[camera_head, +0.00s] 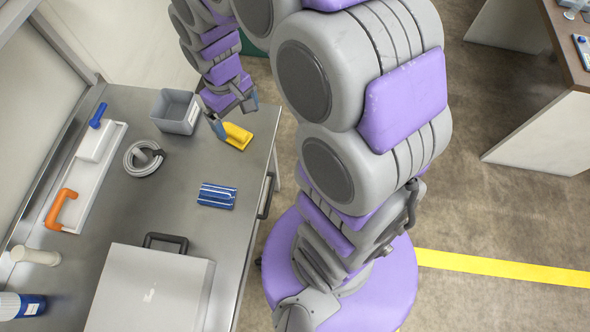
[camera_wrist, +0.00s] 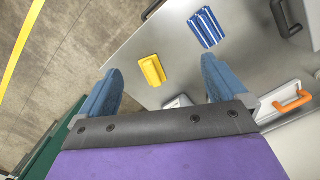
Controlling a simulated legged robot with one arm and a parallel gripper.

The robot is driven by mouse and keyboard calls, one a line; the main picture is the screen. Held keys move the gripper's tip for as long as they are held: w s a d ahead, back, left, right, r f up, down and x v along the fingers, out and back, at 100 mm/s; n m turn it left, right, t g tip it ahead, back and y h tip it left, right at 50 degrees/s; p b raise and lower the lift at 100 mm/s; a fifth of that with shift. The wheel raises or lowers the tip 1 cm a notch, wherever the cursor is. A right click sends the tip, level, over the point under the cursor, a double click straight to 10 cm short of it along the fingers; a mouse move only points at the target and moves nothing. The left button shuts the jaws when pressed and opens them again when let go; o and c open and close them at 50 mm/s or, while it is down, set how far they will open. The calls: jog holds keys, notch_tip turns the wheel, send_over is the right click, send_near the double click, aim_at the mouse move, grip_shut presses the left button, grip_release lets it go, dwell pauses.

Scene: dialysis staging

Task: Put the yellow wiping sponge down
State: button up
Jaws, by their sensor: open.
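The yellow sponge (camera_head: 237,136) lies on the steel worktop (camera_head: 165,203) near its right edge in the head view. In the wrist view the sponge (camera_wrist: 152,70) lies flat, beyond the fingertips and between their lines. My gripper (camera_head: 234,113) is open, with its blue fingers apart, close to the sponge in the head view. In the wrist view my gripper (camera_wrist: 160,82) holds nothing between its fingers. Whether a fingertip touches the sponge cannot be told.
A blue striped pack (camera_head: 217,196) lies nearer on the worktop. A grey bin (camera_head: 176,111) stands left of the gripper. A coiled tube (camera_head: 143,158), a white tray (camera_head: 75,200) with an orange handle (camera_head: 60,208), and a grey case (camera_head: 150,290) take up the left and front. Bare steel surrounds the striped pack.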

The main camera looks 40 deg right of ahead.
jog(key=s+r+m, duration=0.1)
jog(key=s+r, duration=0.2)
jog(key=s, duration=0.8)
jog(key=s+r+m+g, duration=0.1)
jog(key=s+r, duration=0.3)
jog(key=s, duration=0.7)
jog(key=shift+s+d+m, duration=0.15)
jog(key=shift+d+m, duration=0.3)
jog(key=shift+m, duration=0.05)
jog(key=shift+d, duration=0.1)
jog(key=shift+d+f, duration=0.2)
jog(key=shift+d, duration=0.05)
jog(key=shift+a, duration=0.25)
jog(key=shift+d, duration=0.1)
